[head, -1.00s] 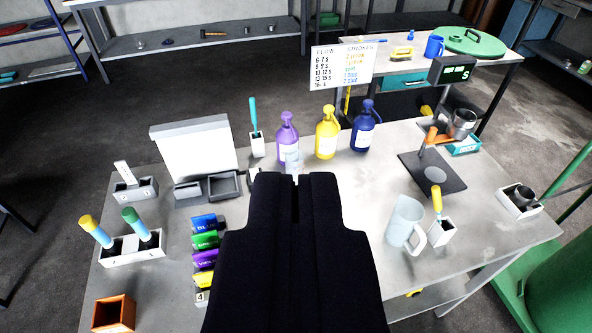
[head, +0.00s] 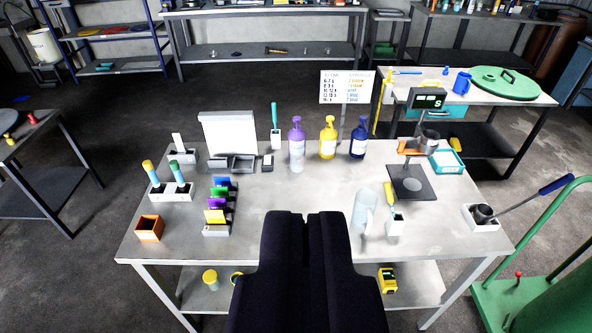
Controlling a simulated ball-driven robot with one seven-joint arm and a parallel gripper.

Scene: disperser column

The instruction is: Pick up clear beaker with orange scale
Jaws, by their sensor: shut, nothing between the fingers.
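A small clear vessel (head: 296,158), probably the beaker, stands at the back of the grey metal table (head: 290,195), in front of the purple bottle (head: 296,128). It is faint against the bottle, and I cannot make out an orange scale on it. A larger pale clear jug with a handle (head: 363,208) stands right of the middle. My gripper (head: 306,214) is shut and empty, low in the picture before the table's front part. It is apart from both vessels.
Yellow (head: 328,138) and blue (head: 359,139) bottles stand beside the purple one. A dark plate stand (head: 412,185) and a white holder (head: 395,225) are on the right. Colored scoops (head: 217,203) and an orange box (head: 149,229) are left. The table's middle is clear.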

